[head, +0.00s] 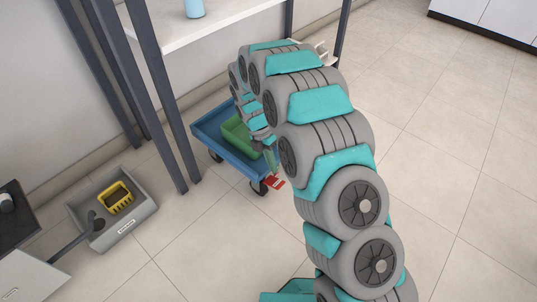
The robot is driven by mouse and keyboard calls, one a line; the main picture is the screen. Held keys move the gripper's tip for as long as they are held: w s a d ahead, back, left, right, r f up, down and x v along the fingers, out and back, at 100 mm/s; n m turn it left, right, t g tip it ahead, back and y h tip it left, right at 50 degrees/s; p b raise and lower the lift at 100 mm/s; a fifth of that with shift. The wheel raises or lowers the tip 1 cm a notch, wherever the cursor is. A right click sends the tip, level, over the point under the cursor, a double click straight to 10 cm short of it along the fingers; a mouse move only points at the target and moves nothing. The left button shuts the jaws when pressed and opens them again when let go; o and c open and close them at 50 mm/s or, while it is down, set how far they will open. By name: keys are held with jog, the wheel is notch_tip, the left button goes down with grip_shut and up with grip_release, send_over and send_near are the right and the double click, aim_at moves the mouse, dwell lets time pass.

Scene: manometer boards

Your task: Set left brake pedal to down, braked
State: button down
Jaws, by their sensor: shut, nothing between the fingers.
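A blue trolley (207,133) on dark castors stands on the floor under the white bench, with a green bin (236,136) on it. A red brake pedal (275,184) sticks out low at the trolley's near corner, beside a castor. I cannot tell from this view whether it is up or down. My gripper (269,158) points downward just above the red pedal, at the trolley's near edge. It is small here, looks shut and holds nothing. I cannot tell whether it touches the pedal. My arm hides the trolley's right part; no second pedal shows.
Dark bench legs (165,110) stand close left of the trolley. A grey tray (139,222) with a yellow basket (117,198) lies on the floor at left. A light blue cup (194,8) stands on the bench. The tiled floor at right is clear.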

aim_at(280, 185)
jog(key=x, duration=0.6)
jog(key=shift+f+b, duration=0.1)
jog(key=shift+b, duration=0.3)
jog(key=shift+s+d, duration=0.1)
jog(key=shift+y+p, duration=0.3)
jog(key=shift+p, duration=0.1)
jog(key=shift+s+d+f+t+y+p, duration=0.3)
jog(key=shift+s+d+t+y+p, duration=0.05)
jog(key=shift+t+y+p, duration=0.25)
jog(key=shift+s+d+f+t+y+p, duration=0.15)
jog(key=shift+d+f+t+y+p, duration=0.15)
jog(key=shift+f+t+y, duration=0.35)
jog(key=shift+f+y, duration=0.25)
jog(key=shift+r, duration=0.2)
jog(key=shift+r+p, duration=0.55)
jog(key=shift+r, duration=0.1)
